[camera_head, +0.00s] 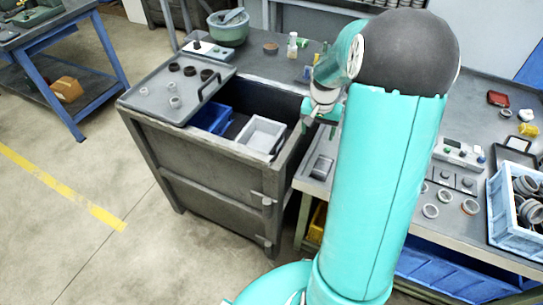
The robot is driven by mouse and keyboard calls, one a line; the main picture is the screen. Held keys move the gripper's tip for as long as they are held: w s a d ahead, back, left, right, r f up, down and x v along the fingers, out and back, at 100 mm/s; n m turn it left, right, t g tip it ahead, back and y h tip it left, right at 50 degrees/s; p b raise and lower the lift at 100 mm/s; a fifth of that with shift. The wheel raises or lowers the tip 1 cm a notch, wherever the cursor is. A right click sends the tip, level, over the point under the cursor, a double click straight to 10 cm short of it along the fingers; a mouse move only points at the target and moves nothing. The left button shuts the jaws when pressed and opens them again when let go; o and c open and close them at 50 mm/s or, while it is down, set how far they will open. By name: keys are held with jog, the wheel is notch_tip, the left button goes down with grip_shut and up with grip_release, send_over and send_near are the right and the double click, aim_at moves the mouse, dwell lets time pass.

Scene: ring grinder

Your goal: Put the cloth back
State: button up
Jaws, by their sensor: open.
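I cannot pick out the cloth with certainty. A small yellow item (527,129) lies on the right bench, too small to tell whether it is folded cloth. My gripper (319,116) is open over the right side of the cabinet (200,172), near the front right corner of its open top. Its fingers are small and partly hidden by my arm, and I see nothing between them. Inside the opening are a blue bin (212,118) and a light grey bin (260,134); their contents are unclear. My arm hides part of the right bench.
A grey lid or tray (150,105) with a black handle and several rings sits at the cabinet's left. A green bowl (228,34) and small bottles stand behind. The right bench holds loose rings (430,211) and a blue crate of rings (496,226).

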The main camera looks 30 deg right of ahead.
jog(key=s+a+r+n+t, duration=0.2)
jog(key=s+a+r+n, duration=0.25)
jog(key=a+r, duration=1)
jog(key=s+a+r+n+t, duration=0.3)
jog(key=s+a+r+n, duration=0.1)
jog(key=s+a, duration=0.8)
jog(key=shift+s+r+y, duration=0.2)
jog(key=shift+s+y, duration=0.1)
jog(key=shift+n, duration=0.25)
